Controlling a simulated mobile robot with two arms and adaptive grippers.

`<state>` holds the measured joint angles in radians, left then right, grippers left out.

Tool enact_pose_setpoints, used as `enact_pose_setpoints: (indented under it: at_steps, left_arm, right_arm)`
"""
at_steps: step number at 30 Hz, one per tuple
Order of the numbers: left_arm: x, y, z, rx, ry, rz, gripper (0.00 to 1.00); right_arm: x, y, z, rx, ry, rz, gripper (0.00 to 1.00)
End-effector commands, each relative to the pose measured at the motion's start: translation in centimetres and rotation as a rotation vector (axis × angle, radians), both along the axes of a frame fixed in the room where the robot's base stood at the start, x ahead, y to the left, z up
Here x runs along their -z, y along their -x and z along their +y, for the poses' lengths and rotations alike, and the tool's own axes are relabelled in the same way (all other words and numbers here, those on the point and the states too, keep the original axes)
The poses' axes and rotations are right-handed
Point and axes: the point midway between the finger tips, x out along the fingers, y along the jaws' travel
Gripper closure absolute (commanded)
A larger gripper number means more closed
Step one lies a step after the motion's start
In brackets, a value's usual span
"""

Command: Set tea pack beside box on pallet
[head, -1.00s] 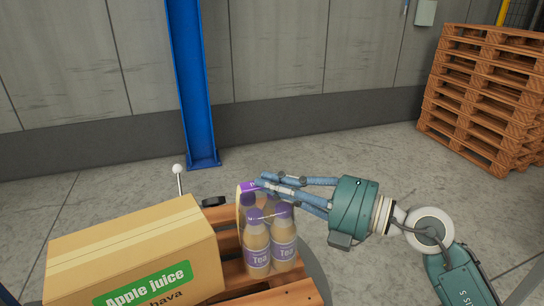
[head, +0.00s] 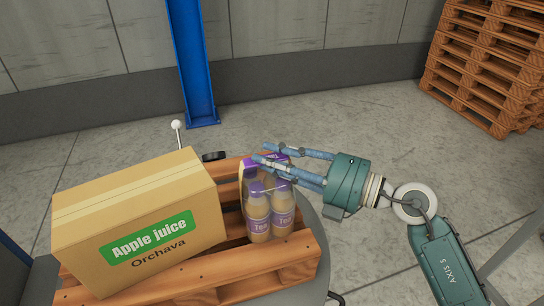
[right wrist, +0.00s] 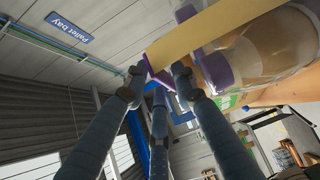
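The tea pack (head: 258,215), bottles with purple caps and labels in a yellow and purple carrier, is upright on or just above the pallet (head: 215,272), to the right of the box; I cannot tell if its base touches. The cardboard box (head: 120,215), labelled Apple juice, sits on the pallet's left part. My right gripper (head: 262,154) comes in from the right, with its fingers shut on the top of the tea pack's carrier. In the right wrist view the fingertips (right wrist: 160,72) meet at the carrier's edge beside a bottle (right wrist: 268,50). My left gripper is not in view.
A stack of wooden pallets (head: 490,75) stands at the back right. A blue post (head: 192,65) rises in front of the grey wall. The floor (head: 390,140) between the pallet and the stack is clear.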

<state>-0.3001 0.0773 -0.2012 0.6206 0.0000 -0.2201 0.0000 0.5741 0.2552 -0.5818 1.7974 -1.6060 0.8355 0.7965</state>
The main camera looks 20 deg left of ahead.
Motion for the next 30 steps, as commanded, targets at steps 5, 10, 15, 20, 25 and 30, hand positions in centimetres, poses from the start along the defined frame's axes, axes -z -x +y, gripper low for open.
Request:
enact_pose_setpoints:
  at_steps: [5, 10, 15, 20, 25, 30]
  left_arm:
    - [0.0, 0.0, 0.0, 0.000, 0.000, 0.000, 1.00]
    - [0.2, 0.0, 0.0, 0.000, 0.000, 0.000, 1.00]
    - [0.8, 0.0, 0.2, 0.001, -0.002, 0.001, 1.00]
    - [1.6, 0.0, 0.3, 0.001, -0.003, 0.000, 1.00]
    - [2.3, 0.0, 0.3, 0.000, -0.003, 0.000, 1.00]
    - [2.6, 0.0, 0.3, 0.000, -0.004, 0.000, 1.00]
  right_arm:
    - [-0.1, 0.0, 0.0, 0.000, -0.001, 0.000, 0.72]
    - [0.0, 0.1, -0.5, 0.001, -0.001, -0.001, 0.72]
    - [0.2, 0.6, -3.1, 0.002, 0.002, -0.002, 0.72]
    - [0.1, 1.2, -6.6, 0.003, 0.003, -0.001, 0.72]
    - [0.0, 1.8, -9.7, 0.002, 0.002, 0.000, 0.72]
    - [-0.3, 2.2, -11.4, 0.001, 0.000, -0.001, 0.72]
